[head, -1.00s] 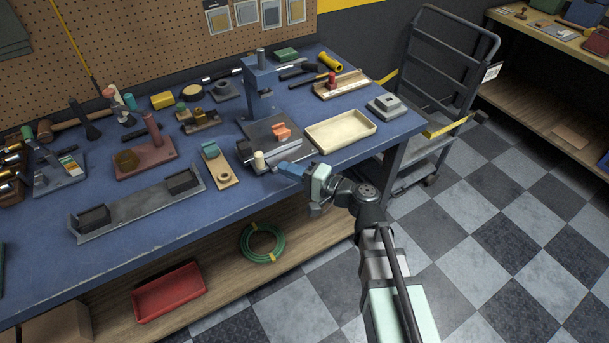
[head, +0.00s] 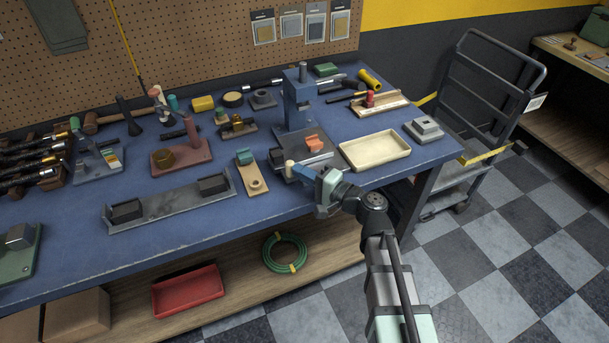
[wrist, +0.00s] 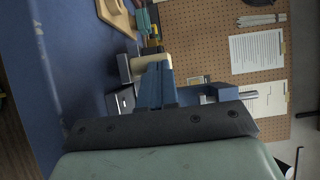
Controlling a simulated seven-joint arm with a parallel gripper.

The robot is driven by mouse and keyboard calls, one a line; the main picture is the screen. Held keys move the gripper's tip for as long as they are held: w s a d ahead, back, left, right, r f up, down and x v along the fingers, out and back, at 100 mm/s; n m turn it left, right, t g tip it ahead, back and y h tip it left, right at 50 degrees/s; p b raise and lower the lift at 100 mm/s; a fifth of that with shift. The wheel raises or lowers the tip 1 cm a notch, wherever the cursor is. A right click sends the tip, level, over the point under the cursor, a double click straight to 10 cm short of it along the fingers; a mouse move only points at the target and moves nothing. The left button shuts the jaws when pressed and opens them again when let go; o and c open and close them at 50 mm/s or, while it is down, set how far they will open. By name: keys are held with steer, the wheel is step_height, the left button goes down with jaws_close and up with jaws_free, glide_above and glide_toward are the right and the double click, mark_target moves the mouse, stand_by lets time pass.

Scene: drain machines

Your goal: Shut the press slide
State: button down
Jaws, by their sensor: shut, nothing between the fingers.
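The blue press (head: 297,108) stands near the back right of the blue bench. Its grey slide (head: 317,160) sticks out at the front, with an orange block (head: 314,143) above it and a cream knob (head: 290,165) at its front end. My gripper (head: 300,170) is shut and empty, just in front of the slide, with its blue fingertips at the knob. In the wrist view the shut fingers (wrist: 160,68) overlap the cream knob (wrist: 150,61). I cannot tell whether they touch it. The fingers hide part of the slide.
A cream tray (head: 376,151) lies right of the press. A wooden plate with a green block (head: 252,176) lies to its left. A long grey fixture (head: 180,202) is farther left. A cart (head: 487,115) stands beyond the bench's right end. Open floor lies at the front right.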

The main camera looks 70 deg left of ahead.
steer(key=a, duration=0.4)
steer(key=shift+d, duration=0.15)
steer(key=v, duration=1.4)
glide_toward(282, 156)
steer(key=x, duration=0.4)
steer(key=shift+s+a+r, duration=0.1)
steer(key=shift+a+r, duration=0.05)
steer(key=shift+a, duration=0.2)
steer(key=shift+a, duration=0.1)
